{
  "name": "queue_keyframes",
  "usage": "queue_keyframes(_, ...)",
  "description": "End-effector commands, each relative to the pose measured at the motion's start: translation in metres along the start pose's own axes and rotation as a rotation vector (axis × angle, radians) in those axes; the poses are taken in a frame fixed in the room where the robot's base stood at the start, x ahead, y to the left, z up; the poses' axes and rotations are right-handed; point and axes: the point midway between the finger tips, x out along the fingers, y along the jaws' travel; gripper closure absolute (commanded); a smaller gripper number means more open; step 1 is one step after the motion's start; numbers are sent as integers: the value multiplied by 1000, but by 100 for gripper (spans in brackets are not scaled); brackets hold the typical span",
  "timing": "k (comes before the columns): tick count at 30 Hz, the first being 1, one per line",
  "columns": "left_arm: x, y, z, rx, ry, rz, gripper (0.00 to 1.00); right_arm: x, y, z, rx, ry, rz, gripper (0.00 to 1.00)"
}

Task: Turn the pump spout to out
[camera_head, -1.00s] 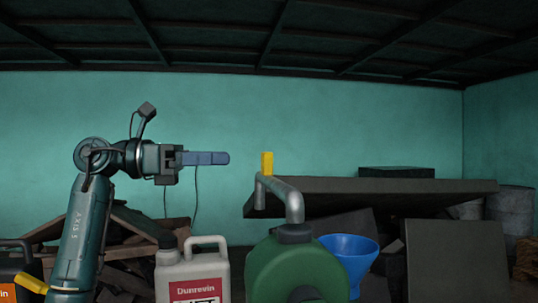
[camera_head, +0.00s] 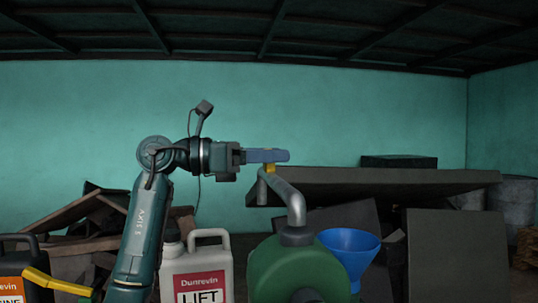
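A yellow tab (camera_head: 271,168) sits on top of the spout near that end. My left gripper (camera_head: 268,156) comes in from the left, with its blue-grey fingers level at the tab. The fingers cover the tab's upper part. Seen from the side, I cannot tell whether they are apart or touch the tab. My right gripper is not in view.
A white Dunrevin jug (camera_head: 196,265) stands left of the green container, and a dark jug (camera_head: 14,266) is at the far left. A yellow bar (camera_head: 62,284) crosses the lower left. A blue funnel (camera_head: 349,252) is right of the container. Dark slabs (camera_head: 458,262) and a flat top lie behind.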

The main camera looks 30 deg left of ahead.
Motion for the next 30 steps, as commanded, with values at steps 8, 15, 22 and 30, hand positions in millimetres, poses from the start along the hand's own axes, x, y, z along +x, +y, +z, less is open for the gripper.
queue_keyframes(8,0,0,0,0,0,0,77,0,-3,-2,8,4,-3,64)
queue_keyframes(15,0,0,0,0,0,0,97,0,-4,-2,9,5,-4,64)
queue_keyframes(22,0,0,0,0,1,-1,100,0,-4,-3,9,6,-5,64)
queue_keyframes(30,7,1,2,-4,2,-62,100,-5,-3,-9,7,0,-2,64)
